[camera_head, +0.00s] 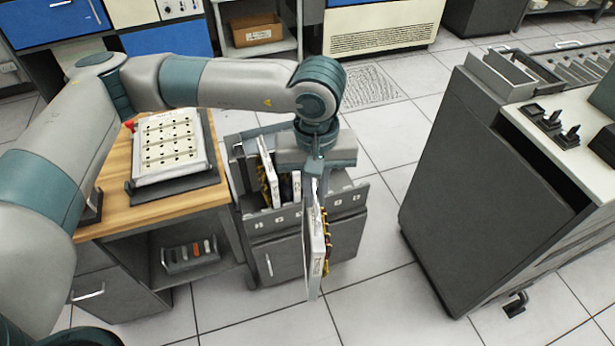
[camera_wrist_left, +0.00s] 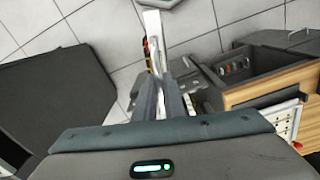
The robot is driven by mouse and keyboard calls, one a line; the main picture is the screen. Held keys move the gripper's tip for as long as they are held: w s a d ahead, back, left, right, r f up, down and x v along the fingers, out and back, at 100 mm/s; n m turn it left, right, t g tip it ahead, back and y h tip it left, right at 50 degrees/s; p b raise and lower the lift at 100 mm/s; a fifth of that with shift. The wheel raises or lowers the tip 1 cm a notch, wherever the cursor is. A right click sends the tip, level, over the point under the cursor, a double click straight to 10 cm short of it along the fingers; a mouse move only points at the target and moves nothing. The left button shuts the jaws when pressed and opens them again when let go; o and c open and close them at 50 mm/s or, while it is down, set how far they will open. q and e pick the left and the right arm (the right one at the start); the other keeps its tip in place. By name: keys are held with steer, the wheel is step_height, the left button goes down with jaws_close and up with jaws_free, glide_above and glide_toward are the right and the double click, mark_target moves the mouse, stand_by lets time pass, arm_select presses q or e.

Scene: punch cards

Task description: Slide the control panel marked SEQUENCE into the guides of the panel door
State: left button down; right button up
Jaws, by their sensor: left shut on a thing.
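My left gripper (camera_head: 314,182) is shut on the top edge of a thin, pale control panel (camera_head: 314,255). The panel hangs upright, nearly edge-on, with red, yellow and dark wires along its right side. It is above and in front of the grey cart. In the left wrist view, the panel (camera_wrist_left: 152,25) extends away from the fingers (camera_wrist_left: 158,95). Its marking is too small to read. I cannot make out the panel door or its guides; the dark grey machine (camera_head: 480,180) stands to the right. My right gripper is not in view.
The grey rack cart (camera_head: 350,200) holds upright panels (camera_head: 268,172). Left of it is a wooden bench (camera_head: 120,215) with a white perforated board (camera_head: 170,142) on a dark stand. Tiled floor (camera_head: 375,285) is clear between cart and machine.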

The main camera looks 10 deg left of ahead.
mark_target(318, 234)
arm_select(q)
steer(key=s+m, duration=0.1)
steer(key=s+d+f+m, duration=0.1)
steer(key=m, duration=0.1)
steer(key=shift+f+m+b, duration=0.25)
steer(key=shift+m+b, duration=0.05)
steer(key=shift+b, duration=0.1)
steer(key=shift+a, duration=0.1)
